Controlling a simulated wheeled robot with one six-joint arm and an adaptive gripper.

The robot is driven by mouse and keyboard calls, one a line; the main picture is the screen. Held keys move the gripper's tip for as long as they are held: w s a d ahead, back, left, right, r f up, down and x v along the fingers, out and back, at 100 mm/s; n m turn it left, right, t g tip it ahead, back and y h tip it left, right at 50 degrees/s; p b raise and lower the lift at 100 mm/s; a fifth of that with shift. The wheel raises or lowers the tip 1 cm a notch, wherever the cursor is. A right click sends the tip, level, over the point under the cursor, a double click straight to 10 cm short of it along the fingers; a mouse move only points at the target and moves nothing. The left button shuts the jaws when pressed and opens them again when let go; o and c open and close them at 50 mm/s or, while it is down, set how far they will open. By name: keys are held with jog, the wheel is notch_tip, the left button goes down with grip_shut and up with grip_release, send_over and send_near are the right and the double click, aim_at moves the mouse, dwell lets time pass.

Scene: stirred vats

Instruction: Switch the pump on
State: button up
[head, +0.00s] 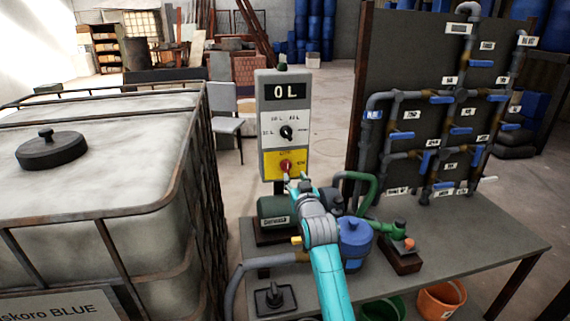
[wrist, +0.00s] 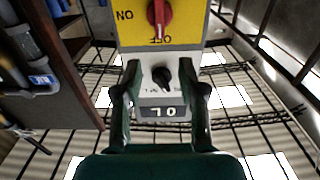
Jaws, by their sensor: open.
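The grey control box (head: 284,125) stands upright behind the bench, with a black display reading 0 L, a black dial (head: 287,132) and a yellow plate. The red switch (head: 286,165) sits on the yellow plate; it also shows at the top of the wrist view (wrist: 159,14), upside down, its handle pointing at OFF, with ON to one side. My gripper (head: 298,180) is open and empty just in front of the box's lower part. In the wrist view its fingers (wrist: 162,75) appear either side of the black dial. The green pump motor (head: 275,209) is partly behind my arm.
A caged white tank (head: 90,220) stands close on the left. A board of pipes with blue valves (head: 440,100) rises at the right. The bench (head: 470,250) carries a blue vessel (head: 354,240) and hoses beside my arm; its right part is clear. Buckets (head: 440,298) sit below.

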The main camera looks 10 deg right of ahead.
aim_at(288, 163)
jog(key=w, duration=1)
jog(key=shift+w, duration=0.2)
grip_shut()
